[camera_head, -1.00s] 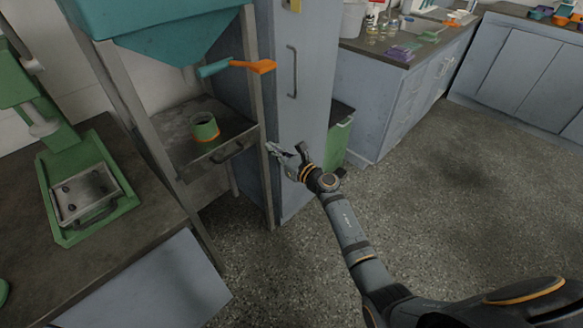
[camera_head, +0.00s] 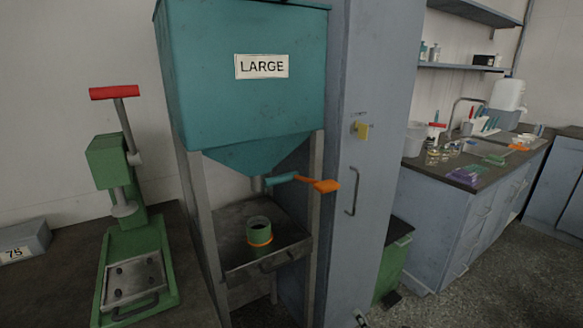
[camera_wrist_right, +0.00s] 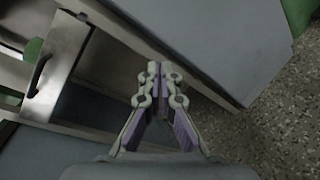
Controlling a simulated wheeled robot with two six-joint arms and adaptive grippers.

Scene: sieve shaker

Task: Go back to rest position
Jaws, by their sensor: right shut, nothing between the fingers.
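In the wrist view my right gripper (camera_wrist_right: 158,72) is shut, with its fingertips together and nothing between them. It hangs in free space beside the hopper stand and the grey-blue cabinet, apart from the metal tray whose dark handle shows at upper left. In the head view only the tip of the right gripper (camera_head: 361,318) shows at the bottom edge, low in front of the cabinet. The rest of that arm is out of the frame. My left gripper is in neither view.
A teal hopper (camera_head: 240,95) labelled LARGE has an orange-handled lever (camera_head: 320,185). Below it a green cup (camera_head: 259,231) stands on a metal tray (camera_head: 285,250). A green press (camera_head: 125,200) is at left. The tall cabinet (camera_head: 375,120) stands close right; floor is open at lower right.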

